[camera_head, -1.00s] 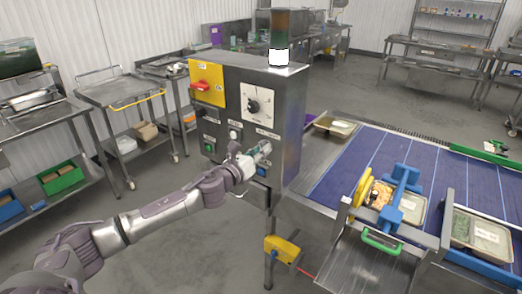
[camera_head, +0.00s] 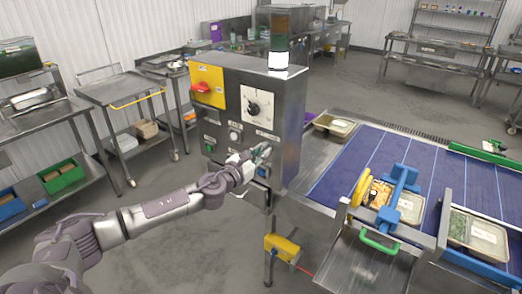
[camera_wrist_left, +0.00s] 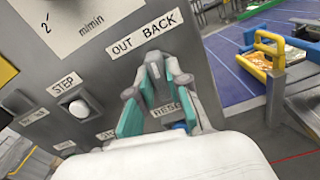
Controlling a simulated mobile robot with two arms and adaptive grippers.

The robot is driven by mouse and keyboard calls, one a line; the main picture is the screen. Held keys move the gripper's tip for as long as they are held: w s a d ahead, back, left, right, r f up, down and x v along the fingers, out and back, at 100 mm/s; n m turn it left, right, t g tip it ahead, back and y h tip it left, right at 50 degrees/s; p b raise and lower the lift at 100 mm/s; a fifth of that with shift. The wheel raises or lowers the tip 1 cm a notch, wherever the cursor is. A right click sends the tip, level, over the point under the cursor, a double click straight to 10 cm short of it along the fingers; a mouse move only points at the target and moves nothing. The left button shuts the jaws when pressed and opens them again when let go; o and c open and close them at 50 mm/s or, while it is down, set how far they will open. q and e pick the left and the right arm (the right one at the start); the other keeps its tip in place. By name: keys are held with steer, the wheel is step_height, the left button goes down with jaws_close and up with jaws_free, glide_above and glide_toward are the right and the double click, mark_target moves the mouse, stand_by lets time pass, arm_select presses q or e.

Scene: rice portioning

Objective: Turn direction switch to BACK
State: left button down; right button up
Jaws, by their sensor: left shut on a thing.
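The control cabinet (camera_head: 225,112) stands upright in the middle of the head view. My left gripper (camera_head: 262,152) is at its front panel, low on the right side. In the left wrist view the gripper (camera_wrist_left: 155,75) is shut on the direction switch, under the label OUT BACK (camera_wrist_left: 147,35). The fingers cover most of the switch, so its exact setting cannot be told. A blue button (camera_wrist_left: 180,127) shows partly below the fingers, beside a partly hidden label. My right gripper is not in view.
The white STEP button (camera_wrist_left: 78,109) is left of the fingers. A speed dial (camera_head: 254,108) and a red switch on a yellow plate (camera_head: 207,86) are higher on the panel. The blue conveyor (camera_head: 345,165) with trays runs to the right.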

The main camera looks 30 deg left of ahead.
arm_select(q)
steer(key=shift+m, duration=0.3)
steer(key=shift+r+m+p, duration=0.1)
steer(key=shift+m+p, duration=0.45)
steer(key=shift+m, duration=0.85)
steer(key=shift+p, duration=0.3)
